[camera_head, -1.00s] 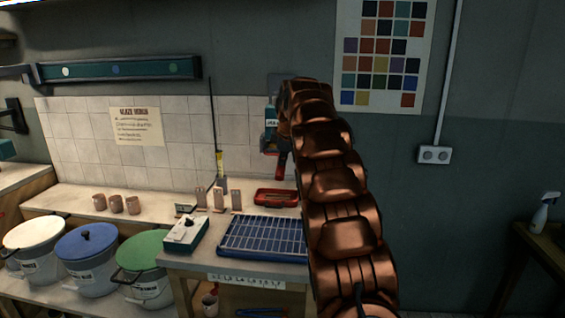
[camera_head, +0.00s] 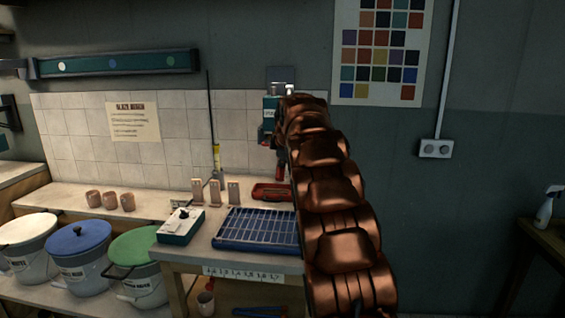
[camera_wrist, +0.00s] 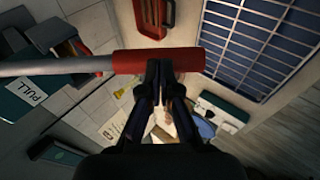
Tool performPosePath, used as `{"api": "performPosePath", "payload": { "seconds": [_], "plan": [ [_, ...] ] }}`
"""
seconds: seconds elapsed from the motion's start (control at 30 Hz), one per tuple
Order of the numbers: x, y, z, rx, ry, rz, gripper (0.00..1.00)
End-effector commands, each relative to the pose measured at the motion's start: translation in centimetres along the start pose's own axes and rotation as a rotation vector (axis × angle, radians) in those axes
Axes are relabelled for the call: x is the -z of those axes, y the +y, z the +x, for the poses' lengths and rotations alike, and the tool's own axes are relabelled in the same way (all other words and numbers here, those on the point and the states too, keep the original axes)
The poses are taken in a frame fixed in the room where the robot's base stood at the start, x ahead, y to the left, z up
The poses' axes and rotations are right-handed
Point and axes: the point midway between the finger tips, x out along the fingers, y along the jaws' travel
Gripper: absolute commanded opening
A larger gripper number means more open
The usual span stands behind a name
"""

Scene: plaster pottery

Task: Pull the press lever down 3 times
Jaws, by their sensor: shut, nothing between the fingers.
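The press (camera_head: 269,118) is a teal body on the back wall, partly hidden behind my arm in the head view. In the wrist view its teal housing with a PULL label (camera_wrist: 27,93) is at the left. The press lever is a grey rod (camera_wrist: 55,66) with a red grip (camera_wrist: 155,61), running across the wrist view roughly level in the picture. My gripper (camera_wrist: 160,73) is shut and empty, its fingertips over the edge of the red grip. I cannot tell whether they touch it. My gripper is hidden behind my arm in the head view.
A red tray (camera_head: 268,192) lies on the bench below the press. A blue rack with a wire grid (camera_head: 217,247) and a teal box with a knob (camera_head: 190,222) stand nearby. Several lidded buckets (camera_head: 83,268) stand at the left.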

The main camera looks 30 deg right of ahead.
Motion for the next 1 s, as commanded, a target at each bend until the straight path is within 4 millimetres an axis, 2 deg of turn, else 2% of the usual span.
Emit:
{"api": "performPosePath", "payload": {
  "seconds": [0.23, 0.37, 1.0],
  "plan": [
    [0.1, 0.1, -0.2, -0.001, 0.001, 0.000, 0.00],
    [0.2, 0.2, -1.1, -0.004, 0.002, 0.000, 0.00],
    [0.6, 0.5, -12.0, -0.004, 0.003, -0.002, 0.00]
  ]
}}
